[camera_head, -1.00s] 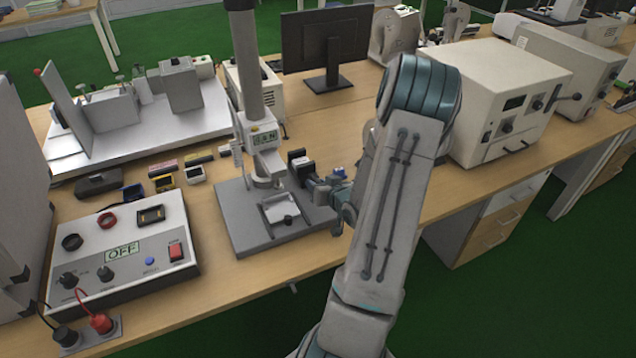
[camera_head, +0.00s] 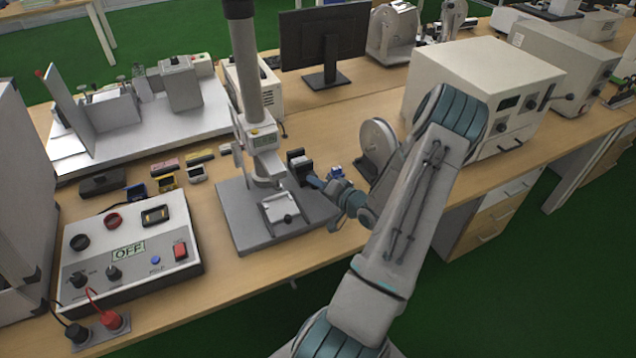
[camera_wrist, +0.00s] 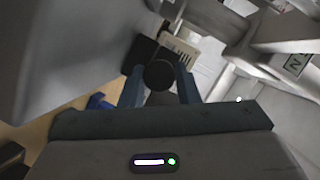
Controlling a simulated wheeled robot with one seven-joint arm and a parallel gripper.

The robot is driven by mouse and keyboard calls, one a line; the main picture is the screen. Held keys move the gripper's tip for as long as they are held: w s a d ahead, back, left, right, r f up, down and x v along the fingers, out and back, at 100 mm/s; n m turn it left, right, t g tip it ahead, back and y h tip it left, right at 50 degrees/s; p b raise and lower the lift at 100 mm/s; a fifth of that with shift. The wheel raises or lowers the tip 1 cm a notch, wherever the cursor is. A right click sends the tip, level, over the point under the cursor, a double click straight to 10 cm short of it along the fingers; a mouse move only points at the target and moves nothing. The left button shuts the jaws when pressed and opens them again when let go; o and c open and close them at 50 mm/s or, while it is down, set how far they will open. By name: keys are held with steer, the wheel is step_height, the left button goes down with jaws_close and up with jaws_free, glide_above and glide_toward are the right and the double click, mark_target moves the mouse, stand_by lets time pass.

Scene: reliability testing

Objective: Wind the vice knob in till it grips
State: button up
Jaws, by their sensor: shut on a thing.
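The vice, a small dark block (camera_head: 298,160), sits at the right side of the grey test stand, beside its column. My gripper (camera_head: 313,180) reaches it from the right. In the wrist view its two blue-grey fingers (camera_wrist: 158,84) are shut on the vice's round black knob (camera_wrist: 159,74), one on each side. The vice's dark body (camera_wrist: 138,54) shows just beyond the knob. The gap between the vice's jaws and anything in it cannot be made out.
The test stand's grey base (camera_head: 240,225) and tall column (camera_head: 246,70) stand just left of my gripper. A control box (camera_head: 130,265) reading OFF is at left. A round grey disc (camera_head: 378,145) and a large white instrument (camera_head: 470,75) are at right. The table's front edge is close.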

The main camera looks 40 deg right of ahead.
stand_by(0.3)
steer(key=o, duration=1)
steer(key=shift+c, duration=0.2)
steer(key=b+v, duration=0.1)
steer(key=v, duration=1.3)
steer(key=shift+w, duration=0.1)
